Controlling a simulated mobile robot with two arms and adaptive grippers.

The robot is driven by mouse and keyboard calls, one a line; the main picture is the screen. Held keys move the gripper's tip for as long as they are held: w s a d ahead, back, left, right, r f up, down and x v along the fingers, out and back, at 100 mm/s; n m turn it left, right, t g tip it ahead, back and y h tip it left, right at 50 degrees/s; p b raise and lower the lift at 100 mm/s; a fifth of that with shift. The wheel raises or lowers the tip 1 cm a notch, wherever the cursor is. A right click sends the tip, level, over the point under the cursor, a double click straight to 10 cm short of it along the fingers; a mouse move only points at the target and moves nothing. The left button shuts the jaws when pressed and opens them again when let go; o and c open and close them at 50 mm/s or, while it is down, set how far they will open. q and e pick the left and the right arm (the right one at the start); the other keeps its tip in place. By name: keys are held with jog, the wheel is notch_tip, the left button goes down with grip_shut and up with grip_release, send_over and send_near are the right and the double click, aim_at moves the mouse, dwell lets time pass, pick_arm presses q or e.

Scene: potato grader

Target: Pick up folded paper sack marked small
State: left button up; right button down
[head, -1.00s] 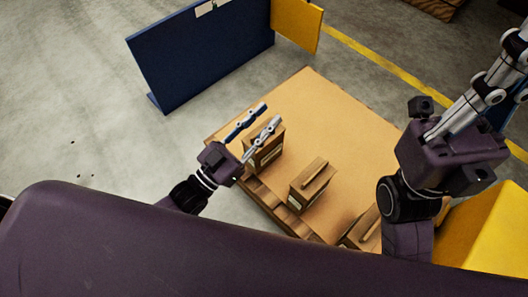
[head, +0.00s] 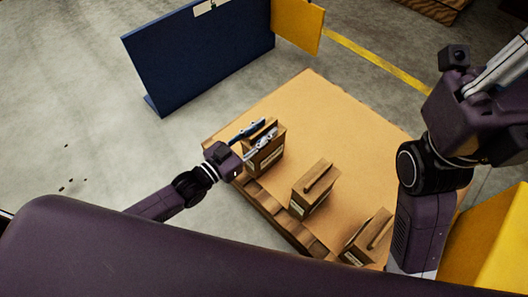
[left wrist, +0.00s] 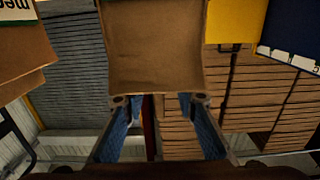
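Three brown folded paper sacks stand in a row on a cardboard-topped pallet in the head view: a left one (head: 264,160), a middle one (head: 314,188) and a right one (head: 369,239). Their labels are too small to read there. My left gripper (head: 256,132) is open at the top of the left sack. In the left wrist view that sack (left wrist: 153,45) fills the top centre, its edge by the open fingertips (left wrist: 160,98); its label is hidden. A neighbouring sack (left wrist: 22,55) shows an upside-down, cut-off label like "med". My right gripper (head: 500,70) shows only partly, fingertips out of frame.
The pallet (head: 330,120) has free room behind the sacks. A blue panel (head: 200,55) and a yellow panel (head: 297,25) stand beyond it. A yellow object (head: 490,235) is at the lower right, near my right arm.

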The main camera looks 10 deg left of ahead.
pick_arm(q)
jog(key=shift+w+d, duration=0.15)
grip_shut()
dwell(0.4)
jog(key=shift+r, duration=0.3)
